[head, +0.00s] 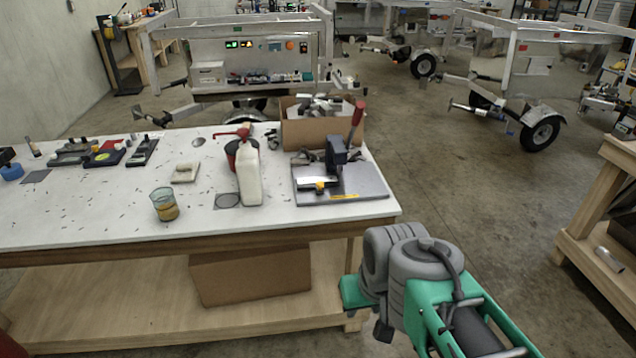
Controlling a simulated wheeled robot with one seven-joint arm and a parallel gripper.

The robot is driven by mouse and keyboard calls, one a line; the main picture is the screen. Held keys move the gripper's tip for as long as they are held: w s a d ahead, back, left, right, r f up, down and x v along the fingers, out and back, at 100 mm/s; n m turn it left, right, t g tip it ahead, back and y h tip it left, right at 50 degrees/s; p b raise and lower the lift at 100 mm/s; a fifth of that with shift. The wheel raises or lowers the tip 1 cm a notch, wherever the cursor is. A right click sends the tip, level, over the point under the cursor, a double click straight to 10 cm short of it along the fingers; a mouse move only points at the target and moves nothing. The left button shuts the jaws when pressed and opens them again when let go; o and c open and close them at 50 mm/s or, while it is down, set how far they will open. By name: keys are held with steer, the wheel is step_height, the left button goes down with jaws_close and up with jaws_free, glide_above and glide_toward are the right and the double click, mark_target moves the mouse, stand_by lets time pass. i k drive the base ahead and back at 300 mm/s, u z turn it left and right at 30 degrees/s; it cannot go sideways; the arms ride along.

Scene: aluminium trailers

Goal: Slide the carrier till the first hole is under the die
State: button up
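A small press (337,152) with a red lever (357,113) stands on a grey base plate (362,186) at the right end of the white bench. The lever points up. A light metal strip with a yellow knob (319,186), which looks like the carrier, lies on the plate at the front left of the press. The die and the carrier's holes are too small to make out. My arm is at the bottom right, in front of the bench and apart from the press. A dark part below its grey joint may be my gripper (383,331); no fingers show clearly.
Left of the press stand a white bottle (249,178) and a red container with a red handle. A cardboard box (308,132) of metal parts is close behind the press. A glass (164,205) stands farther left. The floor right of the bench is clear.

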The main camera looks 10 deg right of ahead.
mark_target(319, 183)
steer(key=u, duration=0.7)
steer(key=i, duration=1.4)
steer(key=z, duration=0.15)
